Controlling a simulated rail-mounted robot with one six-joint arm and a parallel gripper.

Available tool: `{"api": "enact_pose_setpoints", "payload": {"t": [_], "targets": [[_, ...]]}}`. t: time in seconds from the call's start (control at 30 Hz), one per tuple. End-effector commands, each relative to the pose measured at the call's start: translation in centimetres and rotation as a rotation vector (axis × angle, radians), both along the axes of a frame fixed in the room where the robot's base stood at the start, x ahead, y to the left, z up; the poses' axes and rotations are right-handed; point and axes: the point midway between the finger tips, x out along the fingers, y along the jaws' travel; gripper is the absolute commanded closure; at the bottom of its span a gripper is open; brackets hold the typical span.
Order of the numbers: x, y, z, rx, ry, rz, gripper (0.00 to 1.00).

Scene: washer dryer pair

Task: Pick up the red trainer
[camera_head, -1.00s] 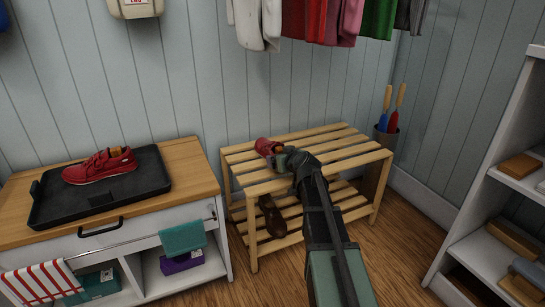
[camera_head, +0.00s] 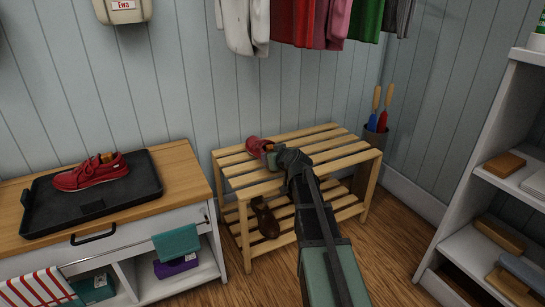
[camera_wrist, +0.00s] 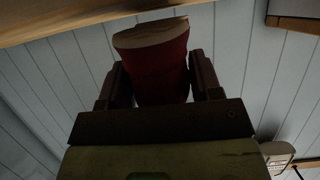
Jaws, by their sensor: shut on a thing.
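A red trainer (camera_head: 255,145) is at the slatted wooden rack (camera_head: 330,150), over its top at the left end. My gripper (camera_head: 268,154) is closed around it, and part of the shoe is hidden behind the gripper. In the wrist view the red trainer (camera_wrist: 155,75), with a pale sole edge, sits between the two dark fingers of my gripper (camera_wrist: 156,72). I cannot tell whether the shoe still touches the slats. A matching red trainer (camera_head: 92,173) lies on a black tray (camera_head: 125,200) on the cabinet at the left.
A brown shoe (camera_head: 266,220) is on the rack's lower shelf. Clothes (camera_head: 310,22) hang above the rack. A holder with blue and red tools (camera_head: 377,135) stands behind its right end. White shelves (camera_head: 470,215) stand at the right.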

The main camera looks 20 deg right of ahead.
Motion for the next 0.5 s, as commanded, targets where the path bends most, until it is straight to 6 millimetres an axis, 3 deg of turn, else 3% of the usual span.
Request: {"api": "enact_pose_setpoints", "payload": {"t": [0.03,0.17,0.4,0.5], "targets": [[0.0,0.0,1.7,0.000,0.000,0.000,0.68],[0.0,0.0,5.3,0.000,0.000,0.000,0.68],[0.0,0.0,14.3,0.000,0.000,0.000,0.68],[0.0,0.0,16.8,0.000,0.000,0.000,0.68]]}}
